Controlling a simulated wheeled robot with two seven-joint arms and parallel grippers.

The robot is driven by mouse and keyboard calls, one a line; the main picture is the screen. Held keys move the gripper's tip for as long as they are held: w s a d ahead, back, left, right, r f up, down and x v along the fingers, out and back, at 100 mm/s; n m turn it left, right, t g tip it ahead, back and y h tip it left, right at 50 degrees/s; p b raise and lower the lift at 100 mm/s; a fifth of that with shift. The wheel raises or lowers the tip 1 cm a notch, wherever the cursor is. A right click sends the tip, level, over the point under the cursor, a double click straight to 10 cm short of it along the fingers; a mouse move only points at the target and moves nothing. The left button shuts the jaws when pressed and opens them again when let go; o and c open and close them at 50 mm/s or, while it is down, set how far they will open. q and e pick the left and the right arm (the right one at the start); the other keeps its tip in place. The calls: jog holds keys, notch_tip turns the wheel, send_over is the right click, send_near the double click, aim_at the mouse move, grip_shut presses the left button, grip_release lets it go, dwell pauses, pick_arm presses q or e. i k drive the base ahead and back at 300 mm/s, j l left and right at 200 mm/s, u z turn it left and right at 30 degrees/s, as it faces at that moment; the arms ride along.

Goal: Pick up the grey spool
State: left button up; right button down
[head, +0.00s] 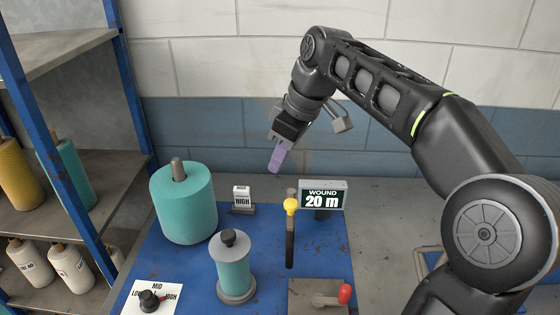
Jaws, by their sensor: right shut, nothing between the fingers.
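The grey spool (232,250) stands upright on the blue mat, with round grey flanges at top and bottom, a dark knob on top and teal material around its middle. My right gripper (275,165) is shut and empty, with pale lilac fingers pointing down. It hangs in the air above and to the right of the spool in the picture, apart from it. My left gripper is not in view.
A large teal roll (186,210) stands behind the spool. A yellow-knobbed lever (290,235), a "WOUND 20 m" display (323,197), a red-handled crank (335,296) and a dial plate (150,299) surround it.

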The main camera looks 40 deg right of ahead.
aim_at(230, 248)
jog(key=k+j, duration=0.8)
jog(key=j, duration=0.1)
